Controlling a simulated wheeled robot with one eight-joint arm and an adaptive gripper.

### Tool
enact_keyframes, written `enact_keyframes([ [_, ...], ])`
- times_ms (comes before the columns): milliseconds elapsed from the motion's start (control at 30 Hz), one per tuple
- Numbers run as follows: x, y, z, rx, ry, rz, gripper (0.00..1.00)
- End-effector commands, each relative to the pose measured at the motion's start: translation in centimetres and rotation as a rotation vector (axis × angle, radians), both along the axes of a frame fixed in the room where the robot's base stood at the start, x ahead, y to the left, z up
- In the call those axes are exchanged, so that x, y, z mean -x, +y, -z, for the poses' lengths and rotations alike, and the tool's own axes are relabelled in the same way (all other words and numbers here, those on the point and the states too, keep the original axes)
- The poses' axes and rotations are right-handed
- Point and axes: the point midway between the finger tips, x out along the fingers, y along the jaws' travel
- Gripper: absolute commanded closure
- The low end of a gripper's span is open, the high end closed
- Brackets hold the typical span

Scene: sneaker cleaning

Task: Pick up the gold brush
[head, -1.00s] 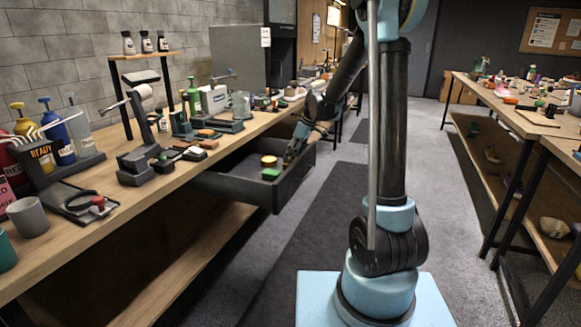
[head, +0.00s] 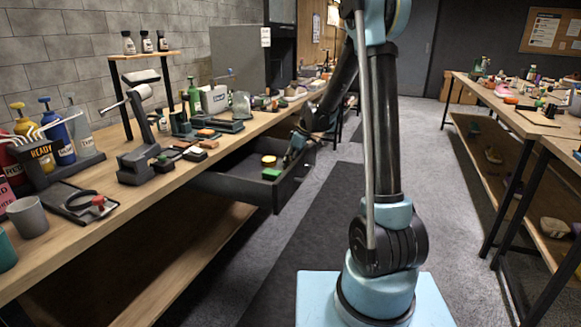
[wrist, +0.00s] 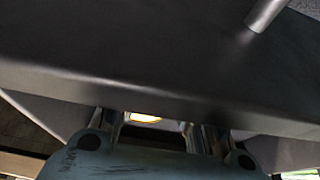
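An open dark drawer (head: 235,188) under the left bench holds a small yellow-topped item (head: 268,160), which may be the gold brush, and a green item (head: 271,173) in front of it. My gripper (head: 290,158) is at the drawer's right end, just right of the yellow-topped item and apart from it. In the wrist view my gripper (wrist: 160,130) has its fingers apart, with their tips hidden behind a dark panel. A small yellow patch (wrist: 145,117) shows between them; I cannot tell if it is the brush.
The drawer's front panel with a bar handle (wrist: 268,12) is close to my gripper. The left bench (head: 130,205) above carries bottles, a grey mug (head: 28,217) and several small blocks and tools. Another bench (head: 510,110) stands at the right; the floor between is clear.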

Motion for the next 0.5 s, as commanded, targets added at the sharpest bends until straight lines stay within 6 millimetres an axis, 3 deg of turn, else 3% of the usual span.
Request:
enact_keyframes([
  [333,0.0,0.0,-0.3,0.0,0.0,0.0,0.91],
  [500,0.0,0.0,-2.2,0.0,0.0,0.0,0.91],
])
